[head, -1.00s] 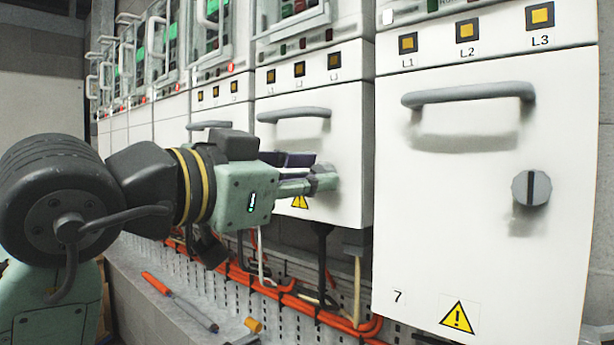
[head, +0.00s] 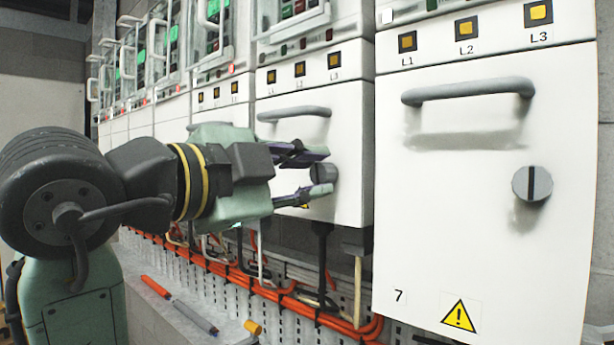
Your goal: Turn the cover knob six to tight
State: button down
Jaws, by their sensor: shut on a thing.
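The cover knob six (head: 322,175) is a dark grey round knob on the white cover of the cabinet left of the one marked 7. My gripper (head: 326,171) reaches it from the left, with one finger above and one below the knob. The fingers are shut on the knob. The warning sign beside it is mostly hidden behind the lower finger. The knob's slot is not clear to see, so I cannot tell its angle.
Cover 7 (head: 440,240) at right has a grey handle (head: 468,92) and a knob (head: 532,184) with an upright slot. Cover six's handle (head: 293,114) is just above my gripper. Orange cables (head: 270,284) run below. A screwdriver (head: 190,312) lies on the ledge.

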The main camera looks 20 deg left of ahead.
jog(key=shift+m, duration=0.6)
jog(key=c, duration=1.3)
grip_release()
jog(key=shift+c, duration=0.2)
jog(key=v, duration=1.2)
jog(key=shift+a, duration=0.1)
